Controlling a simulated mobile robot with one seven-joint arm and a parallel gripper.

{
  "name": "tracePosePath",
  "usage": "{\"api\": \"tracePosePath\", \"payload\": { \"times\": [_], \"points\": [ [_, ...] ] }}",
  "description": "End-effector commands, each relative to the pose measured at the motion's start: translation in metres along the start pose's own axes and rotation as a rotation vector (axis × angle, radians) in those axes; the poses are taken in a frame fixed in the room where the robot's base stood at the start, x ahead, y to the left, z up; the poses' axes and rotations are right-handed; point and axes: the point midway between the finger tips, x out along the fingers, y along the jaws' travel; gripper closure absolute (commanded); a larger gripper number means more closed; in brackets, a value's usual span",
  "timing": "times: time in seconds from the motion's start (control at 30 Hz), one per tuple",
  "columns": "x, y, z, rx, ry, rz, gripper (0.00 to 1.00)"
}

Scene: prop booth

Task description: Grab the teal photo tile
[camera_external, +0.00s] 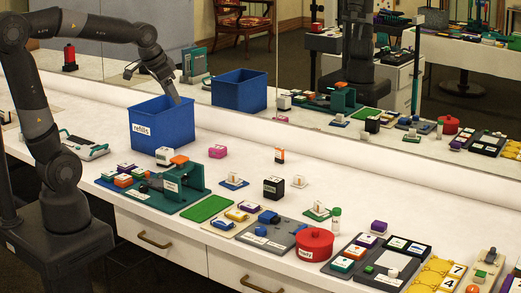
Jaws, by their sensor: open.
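My gripper (154,84) is open and empty, high over the blue bin labelled "refills" (178,124) at the back left. It is far from the tray and touches nothing that I can see.
A red round pot (314,244) and a green-capped bottle (336,220) stand left of the tray. Yellow number tiles (437,272) lie to its right. A green press (180,185) stands nearer my base. A mirror behind the counter repeats these things.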

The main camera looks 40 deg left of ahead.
Motion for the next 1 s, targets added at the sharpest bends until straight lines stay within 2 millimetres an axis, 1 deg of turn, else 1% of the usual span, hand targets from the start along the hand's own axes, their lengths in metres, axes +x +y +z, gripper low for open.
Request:
{"api": "tracePosePath", "payload": {
  "times": [0.03,0.1,0.17,0.2,0.27,0.3,0.37,0.4,0.47,0.5,0.57,0.6,0.67,0.7,0.77,0.8,0.87,0.9,0.97,1.0],
  "points": [
    [0.01,0.014,-0.017,0.05,-0.007,0.019,0.44],
    [0.021,0.032,-0.038,0.117,-0.008,0.043,0.44],
    [0.032,0.051,-0.056,0.174,-0.008,0.064,0.44],
    [0.039,0.063,-0.067,0.212,-0.009,0.079,0.44],
    [0.051,0.083,-0.082,0.267,-0.01,0.102,0.44],
    [0.059,0.098,-0.091,0.304,-0.009,0.117,0.44],
    [0.071,0.121,-0.104,0.359,-0.009,0.142,0.44],
    [0.079,0.137,-0.112,0.396,-0.009,0.158,0.44],
    [0.092,0.163,-0.122,0.448,-0.009,0.184,0.44],
    [0.101,0.18,-0.129,0.484,-0.007,0.202,0.44],
    [0.114,0.207,-0.136,0.535,-0.006,0.228,0.44],
    [0.123,0.226,-0.14,0.57,-0.005,0.247,0.44],
    [0.136,0.254,-0.144,0.62,-0.005,0.275,0.44],
    [0.145,0.274,-0.146,0.654,-0.003,0.294,0.44],
    [0.159,0.303,-0.148,0.701,-0.001,0.322,0.44],
    [0.168,0.324,-0.148,0.733,0.0,0.342,0.44],
    [0.181,0.354,-0.145,0.778,0.001,0.371,0.44],
    [0.19,0.375,-0.143,0.809,0.003,0.391,0.44],
    [0.203,0.405,-0.138,0.851,0.004,0.42,0.44],
    [0.21,0.424,-0.134,0.878,0.006,0.439,0.44]
  ]
}}
